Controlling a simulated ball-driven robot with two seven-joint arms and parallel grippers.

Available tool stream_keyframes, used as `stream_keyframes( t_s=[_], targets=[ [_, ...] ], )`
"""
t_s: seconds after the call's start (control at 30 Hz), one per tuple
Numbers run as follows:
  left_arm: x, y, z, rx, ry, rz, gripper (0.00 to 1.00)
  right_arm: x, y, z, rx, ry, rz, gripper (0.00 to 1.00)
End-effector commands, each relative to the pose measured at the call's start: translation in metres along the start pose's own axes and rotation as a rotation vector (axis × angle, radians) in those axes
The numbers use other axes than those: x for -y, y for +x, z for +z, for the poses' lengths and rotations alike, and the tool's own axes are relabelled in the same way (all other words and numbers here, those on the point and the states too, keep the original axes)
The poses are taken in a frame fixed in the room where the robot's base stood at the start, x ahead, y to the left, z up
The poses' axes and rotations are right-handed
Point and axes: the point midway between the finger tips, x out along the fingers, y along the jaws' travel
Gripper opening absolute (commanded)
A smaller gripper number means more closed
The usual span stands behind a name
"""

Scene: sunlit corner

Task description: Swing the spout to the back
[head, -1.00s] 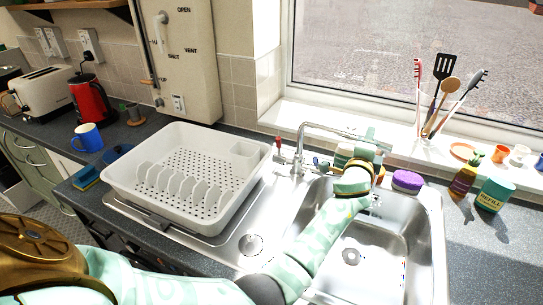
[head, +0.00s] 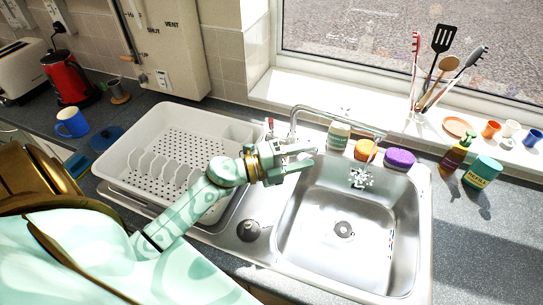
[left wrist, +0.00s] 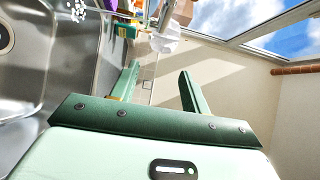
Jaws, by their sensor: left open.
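The tap's thin metal spout (head: 340,119) rises at the back left of the sink (head: 286,240) and reaches right, along the sink's back edge. Its tip is near the orange and purple items. A white, glittering patch like splashing water shows below the tip. My left gripper (head: 306,156) is open, left of the spout's tip and in front of the tap's base, at the sink's back left corner. In the left wrist view its two fingers (left wrist: 157,88) are spread with nothing between them. The spout cannot be made out clearly there. My right gripper is not in view.
A white dish rack (head: 150,113) stands left of the sink. A jar (head: 338,135), an orange item (head: 364,150) and a purple sponge (head: 400,158) line the back edge. A soap bottle (head: 455,155) and teal container (head: 482,172) stand right. The sink basin is free of dishes.

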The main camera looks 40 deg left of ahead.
Motion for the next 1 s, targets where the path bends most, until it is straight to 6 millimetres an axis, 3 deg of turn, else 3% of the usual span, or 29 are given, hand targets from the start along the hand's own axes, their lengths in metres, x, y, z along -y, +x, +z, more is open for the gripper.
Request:
stream_keyframes(
  t_s=[0.2,0.4,0.6,1.0],
  targets=[
    [0.001,-0.050,-0.001,0.001,-0.002,0.001,0.46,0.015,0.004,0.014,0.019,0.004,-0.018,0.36],
    [0.002,-0.079,-0.001,0.002,-0.001,-0.001,0.46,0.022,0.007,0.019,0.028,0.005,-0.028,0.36],
    [0.003,-0.089,0.000,0.003,-0.001,-0.004,0.46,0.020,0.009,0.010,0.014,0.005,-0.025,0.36],
    [0.003,-0.089,0.000,0.003,-0.001,-0.004,0.46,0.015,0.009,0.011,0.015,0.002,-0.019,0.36]
  ],
)
